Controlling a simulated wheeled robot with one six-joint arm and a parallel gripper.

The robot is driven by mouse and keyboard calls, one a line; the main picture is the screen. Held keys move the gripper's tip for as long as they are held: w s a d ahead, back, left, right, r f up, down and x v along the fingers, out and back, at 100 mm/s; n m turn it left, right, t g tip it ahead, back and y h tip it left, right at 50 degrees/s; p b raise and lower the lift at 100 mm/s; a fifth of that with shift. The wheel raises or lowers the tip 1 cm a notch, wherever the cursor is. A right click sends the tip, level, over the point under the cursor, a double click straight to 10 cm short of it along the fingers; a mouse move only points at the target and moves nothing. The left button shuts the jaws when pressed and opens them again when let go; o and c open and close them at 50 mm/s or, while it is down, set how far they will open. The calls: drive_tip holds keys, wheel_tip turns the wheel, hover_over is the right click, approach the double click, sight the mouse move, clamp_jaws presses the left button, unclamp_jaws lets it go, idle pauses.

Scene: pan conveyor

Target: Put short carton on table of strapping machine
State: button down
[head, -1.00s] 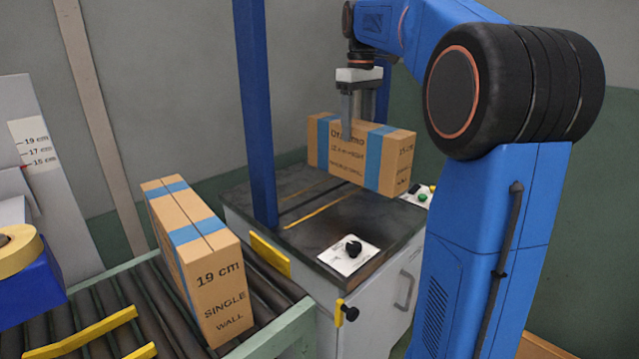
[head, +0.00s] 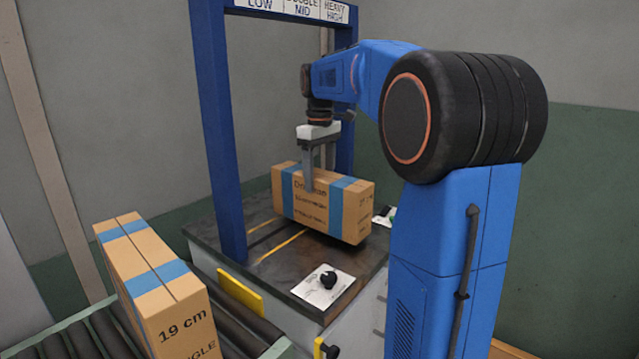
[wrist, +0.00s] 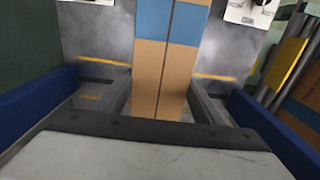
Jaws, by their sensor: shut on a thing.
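My gripper (head: 309,182) is shut on the short carton (head: 300,215), a brown box with two blue bands, gripping it across its top from both long sides. The carton is upright above the dark table (head: 277,270) of the strapping machine, between and in front of the blue posts. It is close to the tabletop, but I cannot tell whether it touches. In the wrist view the carton (wrist: 160,75) lies between my two fingers, with the table (wrist: 215,50) below on both sides. The far finger is partly hidden in the head view.
A taller carton (head: 150,275) marked 19 cm stands on the roller conveyor (head: 65,345) at the left. The machine's blue arch (head: 222,140) has a label strip (head: 290,8) on top. A black knob (head: 328,280) on a white plate sits at the table's front corner.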

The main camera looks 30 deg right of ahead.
drive_tip(key=shift+f, duration=0.9)
drive_tip(key=shift+c, duration=2.4)
unclamp_jaws()
wheel_tip(320, 180, up, 12)
drive_tip(key=shift+r, duration=0.1)
